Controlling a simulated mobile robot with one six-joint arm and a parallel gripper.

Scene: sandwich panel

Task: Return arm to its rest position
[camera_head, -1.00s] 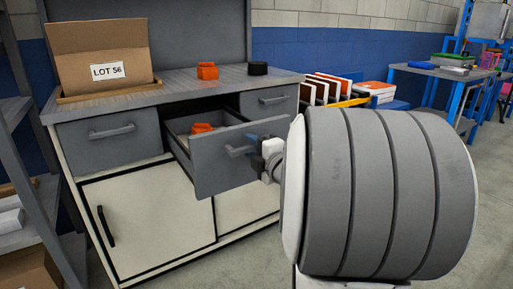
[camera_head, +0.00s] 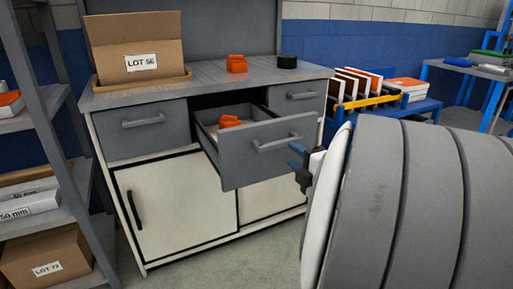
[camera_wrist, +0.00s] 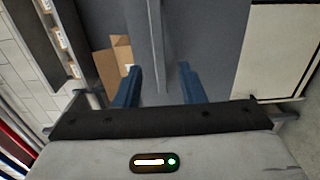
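My gripper (camera_head: 300,168) is at the right of the pulled-out drawer (camera_head: 230,168), just beyond the right end of its handle (camera_head: 277,144) in the picture. Its blue fingers are mostly hidden behind my large grey arm in the head view. In the wrist view my gripper (camera_wrist: 160,82) has its two blue fingers spread apart. A grey edge shows in the gap beyond them, with nothing gripped. The drawer stands open with an orange part (camera_head: 229,121) inside.
The cabinet top (camera_head: 205,76) bears an orange part (camera_head: 236,63), a black round part (camera_head: 287,62) and a LOT 56 box (camera_head: 140,45). A shelf rack (camera_head: 60,105) stands at left. A rack of panels (camera_head: 365,85) stands at right.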

